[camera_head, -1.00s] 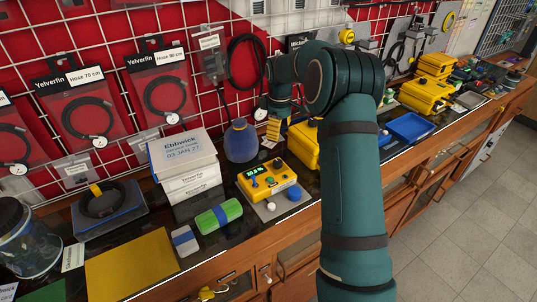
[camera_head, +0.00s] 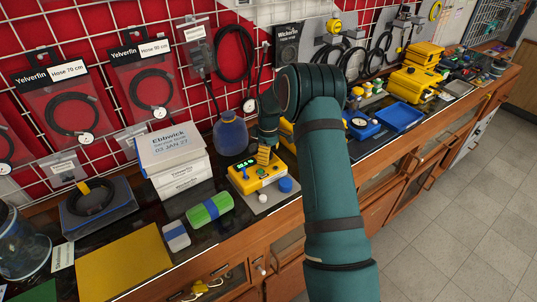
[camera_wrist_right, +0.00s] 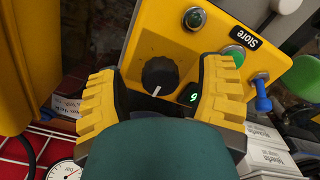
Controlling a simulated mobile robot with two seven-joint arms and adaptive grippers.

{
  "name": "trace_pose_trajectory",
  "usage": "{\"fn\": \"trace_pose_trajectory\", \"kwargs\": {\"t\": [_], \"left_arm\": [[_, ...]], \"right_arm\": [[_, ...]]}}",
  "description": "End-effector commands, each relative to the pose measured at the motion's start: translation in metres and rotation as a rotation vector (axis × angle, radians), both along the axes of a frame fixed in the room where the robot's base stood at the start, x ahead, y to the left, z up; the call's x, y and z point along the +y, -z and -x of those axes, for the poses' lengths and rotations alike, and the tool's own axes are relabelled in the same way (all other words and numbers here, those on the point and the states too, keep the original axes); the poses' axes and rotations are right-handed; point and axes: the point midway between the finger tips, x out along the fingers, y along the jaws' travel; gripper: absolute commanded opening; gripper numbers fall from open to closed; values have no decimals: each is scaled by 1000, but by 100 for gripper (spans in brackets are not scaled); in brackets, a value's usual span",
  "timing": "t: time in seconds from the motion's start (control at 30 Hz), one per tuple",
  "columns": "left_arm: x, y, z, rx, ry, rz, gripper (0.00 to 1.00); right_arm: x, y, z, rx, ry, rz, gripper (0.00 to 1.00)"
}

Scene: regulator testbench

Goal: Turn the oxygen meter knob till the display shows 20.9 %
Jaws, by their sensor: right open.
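The yellow oxygen meter (camera_head: 270,180) stands on a grey plate on the bench. In the right wrist view its black knob (camera_wrist_right: 160,75) has a white pointer line towards the bottom of the picture. The display (camera_wrist_right: 191,96) shows green digits, partly hidden by my finger; I cannot read the value. My right gripper (camera_head: 264,155) is over the meter's far part. In the wrist view my right gripper (camera_wrist_right: 162,80) is open, with one yellow finger on each side of the knob and gaps between. I cannot tell how deep the fingers reach. My left gripper is out of view.
A blue knob (camera_head: 285,184) and a white one (camera_head: 262,197) sit near the meter's front. A blue flask (camera_head: 230,135) and white boxes (camera_head: 175,160) stand to its left, close to my gripper. A "Store" label (camera_wrist_right: 245,40) and a green button (camera_wrist_right: 233,55) show beside the knob.

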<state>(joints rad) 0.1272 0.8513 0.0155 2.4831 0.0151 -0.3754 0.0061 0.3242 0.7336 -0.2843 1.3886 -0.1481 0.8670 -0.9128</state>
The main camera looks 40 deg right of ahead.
Motion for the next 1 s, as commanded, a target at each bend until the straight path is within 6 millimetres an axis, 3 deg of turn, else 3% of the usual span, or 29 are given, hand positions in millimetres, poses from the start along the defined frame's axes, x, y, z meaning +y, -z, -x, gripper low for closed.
{"fn": "trace_pose_trajectory", "kwargs": {"t": [0.27,0.47,0.5,1.0], "left_arm": [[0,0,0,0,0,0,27],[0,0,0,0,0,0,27],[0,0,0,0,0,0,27],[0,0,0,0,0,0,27]], "right_arm": [[0,1,0,0,0,0,68],[0,1,0,0,0,0,3],[0,1,0,1,0,0,0],[0,2,1,2,129,0,0]]}}
